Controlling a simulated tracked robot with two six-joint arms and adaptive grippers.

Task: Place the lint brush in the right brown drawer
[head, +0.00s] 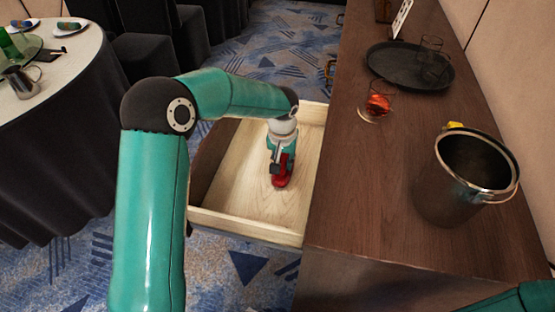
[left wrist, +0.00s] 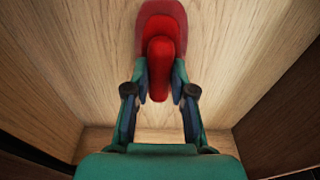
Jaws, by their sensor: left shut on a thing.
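The lint brush (head: 281,180) is red and sits low inside the open drawer, at or just above its floor; I cannot tell if it touches. It also shows in the left wrist view (left wrist: 161,50), with its handle between my fingers. My left gripper (head: 281,165) reaches down into the drawer and is shut on the brush; both fingers show in the left wrist view (left wrist: 160,88). The drawer (head: 235,180) is pulled out from the brown cabinet, with a pale wood inside that looks otherwise empty. My right gripper is not in view.
The brown cabinet top (head: 360,200) carries a dark bucket (head: 450,190), a glass with red drink (head: 378,102) and a black round tray (head: 405,68). A round table (head: 50,75) with a dark cloth stands at left. Patterned carpet lies between.

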